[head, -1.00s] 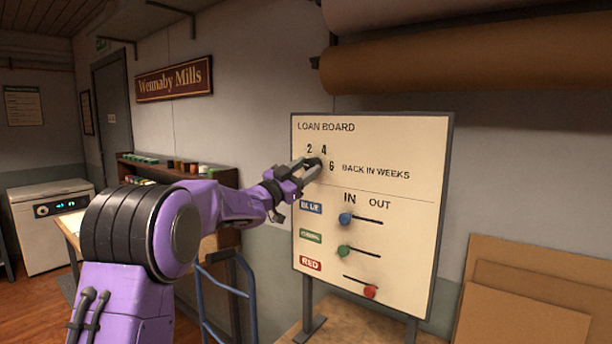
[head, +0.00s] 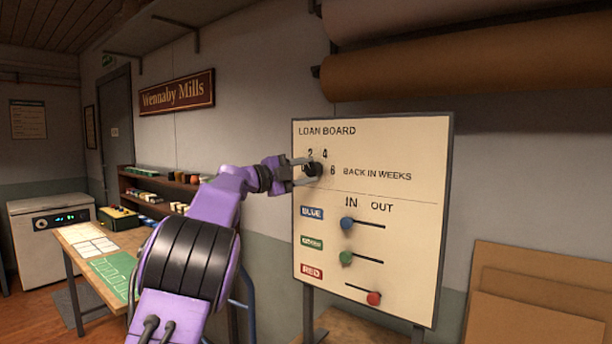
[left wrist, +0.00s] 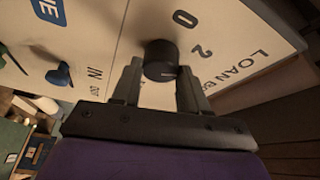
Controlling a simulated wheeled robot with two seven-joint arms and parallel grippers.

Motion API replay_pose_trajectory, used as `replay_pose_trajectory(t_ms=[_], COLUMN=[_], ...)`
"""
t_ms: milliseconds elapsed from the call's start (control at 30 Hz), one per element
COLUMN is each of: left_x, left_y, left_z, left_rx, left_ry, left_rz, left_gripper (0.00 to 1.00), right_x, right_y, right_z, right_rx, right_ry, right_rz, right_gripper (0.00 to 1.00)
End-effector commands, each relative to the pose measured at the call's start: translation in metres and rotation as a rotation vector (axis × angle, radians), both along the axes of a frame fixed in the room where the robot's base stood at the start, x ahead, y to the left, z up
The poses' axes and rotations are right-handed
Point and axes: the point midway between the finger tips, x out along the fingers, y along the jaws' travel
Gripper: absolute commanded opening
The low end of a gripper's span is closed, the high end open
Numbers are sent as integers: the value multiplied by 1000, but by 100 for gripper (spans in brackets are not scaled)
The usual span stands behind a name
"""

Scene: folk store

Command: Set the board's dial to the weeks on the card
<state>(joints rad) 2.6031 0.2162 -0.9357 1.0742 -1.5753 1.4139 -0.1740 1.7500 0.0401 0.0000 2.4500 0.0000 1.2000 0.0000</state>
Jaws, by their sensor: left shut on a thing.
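The loan board (head: 420,235) stands upright on legs, with 2, 4 and 6 legible in the head view around its dark dial (head: 314,169). My left gripper (head: 308,170) reaches it from the left and is shut on the dial. In the left wrist view the round black dial (left wrist: 160,61) sits between the two fingers, with 0 and 2 on the board near it. The dial's setting is not clear. No card with a readable number of weeks shows. My right gripper is out of view.
Below the dial are blue (head: 347,223), green (head: 346,258) and red (head: 374,298) sliding knobs. A table (head: 74,238) with white sheets and a green sheet stands at the left. Brown boards (head: 535,305) lean at the right, and fabric rolls (head: 470,65) hang above.

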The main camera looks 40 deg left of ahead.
Motion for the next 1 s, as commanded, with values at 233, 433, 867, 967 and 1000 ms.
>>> replay_pose_trajectory(t_ms=[233, 433, 867, 967, 1000], left_x=[0, 0, 0, 0, 0], left_y=[0, -1, -2, -3, -3], left_z=[4, 7, 11, 12, 12], left_rx=[235, 425, 831, 926, 963], left_ry=[22, 41, 84, 93, 98], left_rz=[0, 1, 4, 3, 4], left_gripper=[13, 13, 13, 13, 13], right_x=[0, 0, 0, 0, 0], right_y=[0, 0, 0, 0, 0], right_z=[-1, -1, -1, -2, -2], right_rx=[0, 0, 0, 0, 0], right_ry=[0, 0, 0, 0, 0], right_rz=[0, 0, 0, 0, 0], right_gripper=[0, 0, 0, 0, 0])
